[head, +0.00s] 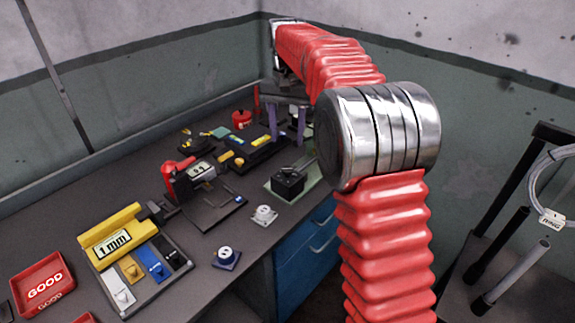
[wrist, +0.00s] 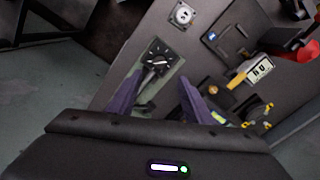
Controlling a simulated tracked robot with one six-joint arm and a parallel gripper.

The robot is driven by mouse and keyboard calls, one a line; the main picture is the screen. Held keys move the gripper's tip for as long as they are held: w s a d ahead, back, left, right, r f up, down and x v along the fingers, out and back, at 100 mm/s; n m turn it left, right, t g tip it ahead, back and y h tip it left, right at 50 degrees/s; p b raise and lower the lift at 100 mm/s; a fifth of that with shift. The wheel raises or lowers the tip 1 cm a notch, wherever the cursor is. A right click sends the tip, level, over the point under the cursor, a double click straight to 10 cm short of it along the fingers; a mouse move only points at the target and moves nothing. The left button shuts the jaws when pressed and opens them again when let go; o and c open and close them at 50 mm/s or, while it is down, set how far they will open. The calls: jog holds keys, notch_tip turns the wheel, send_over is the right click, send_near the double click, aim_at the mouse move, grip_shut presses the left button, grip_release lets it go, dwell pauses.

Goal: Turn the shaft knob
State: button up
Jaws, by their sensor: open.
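The shaft knob (wrist: 157,62) is a dark pointer knob on a black square dial with pale marks. In the wrist view it lies just beyond and between my fingertips. In the head view I take it to be on top of the black box (head: 288,184), which stands on a pale green plate near the bench's front edge. My gripper (head: 286,143) has two purple fingers, spread apart with nothing between them, above and behind the box. It also shows in the wrist view (wrist: 160,77). I cannot tell the exact gap between the fingertips and the knob.
A red-handled gauge (head: 180,178), a yellow 1 mm device (head: 110,240) and a red GOOD tray (head: 43,283) stand to the left. Blue drawers (head: 300,265) are below.

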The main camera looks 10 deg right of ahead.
aim_at(287, 169)
notch_tip(287, 169, down, 12)
jog(key=shift+r, duration=0.25)
jog(key=shift+c, duration=0.3)
jog(key=c, duration=1)
